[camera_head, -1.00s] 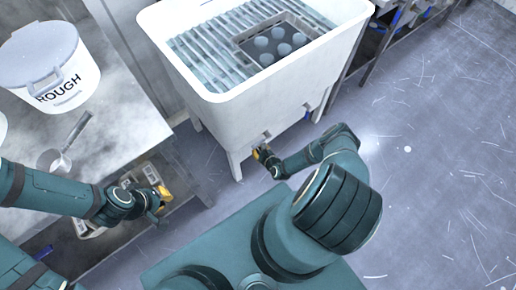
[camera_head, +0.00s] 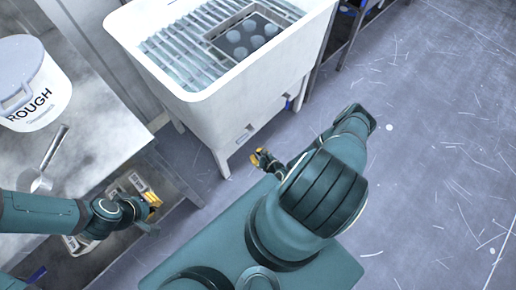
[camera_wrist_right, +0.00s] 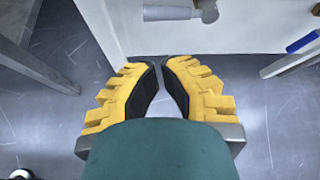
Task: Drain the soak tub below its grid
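The white soak tub (camera_head: 205,118) stands on legs at the top centre of the head view. Metal grid bars (camera_head: 185,50) span its inside; I cannot tell the liquid level below them. A small fitting (camera_head: 247,131) sits low on its front wall. In the right wrist view a pale grey pipe fitting (camera_wrist_right: 180,12) lies ahead of the fingers. My right gripper (camera_head: 263,160) is in front of the tub, apart from it; its yellow fingers (camera_wrist_right: 160,65) nearly meet and hold nothing. My left gripper (camera_head: 152,204) hangs by the bench edge; its finger gap is unclear.
A tray of round discs (camera_head: 246,35) rests on the grid. A white bucket marked ROUGH (camera_head: 38,100) and a ladle (camera_head: 48,165) are on the grey bench (camera_head: 110,125) at left. A blue lever (camera_wrist_right: 303,40) shows right of the fingers. The floor at right is clear.

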